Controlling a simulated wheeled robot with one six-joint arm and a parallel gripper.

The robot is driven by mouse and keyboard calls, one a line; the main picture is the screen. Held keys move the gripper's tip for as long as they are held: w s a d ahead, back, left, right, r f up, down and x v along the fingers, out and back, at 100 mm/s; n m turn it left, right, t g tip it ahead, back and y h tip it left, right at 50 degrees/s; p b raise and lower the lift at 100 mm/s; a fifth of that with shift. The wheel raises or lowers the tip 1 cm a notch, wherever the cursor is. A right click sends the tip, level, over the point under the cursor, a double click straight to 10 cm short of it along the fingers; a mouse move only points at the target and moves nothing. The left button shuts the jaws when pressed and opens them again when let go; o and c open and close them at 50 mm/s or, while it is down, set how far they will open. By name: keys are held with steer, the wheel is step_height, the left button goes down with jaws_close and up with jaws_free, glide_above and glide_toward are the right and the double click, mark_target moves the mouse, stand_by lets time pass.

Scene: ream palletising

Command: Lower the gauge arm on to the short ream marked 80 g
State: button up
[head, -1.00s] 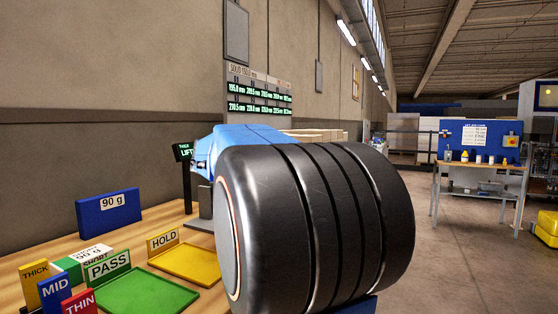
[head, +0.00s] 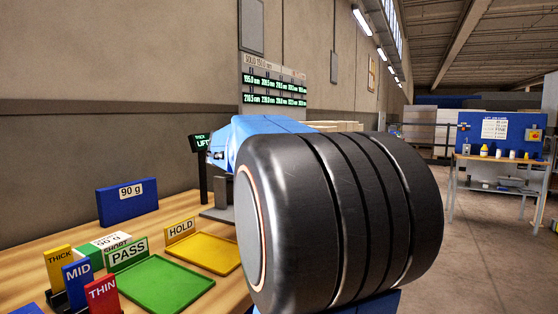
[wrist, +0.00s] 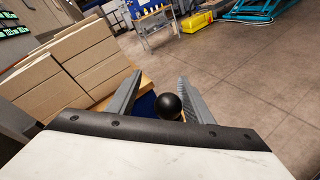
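My gripper (wrist: 160,78) shows in the wrist view with its two grey fingers apart. A black ball knob (wrist: 168,106) sits between the fingers, with a gap visible on each side. I cannot see what the knob is fixed to. No ream marked 80 g can be made out.
On the bench are the green PASS tray (head: 160,284), the yellow HOLD tray (head: 203,252), a blue 90 g block (head: 127,203) and THICK, MID and THIN signs (head: 78,284). Stacked brown reams (wrist: 75,65) stand left of my gripper. Floor (wrist: 245,75) is clear to the right.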

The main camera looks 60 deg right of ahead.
steer(key=v, duration=1.7)
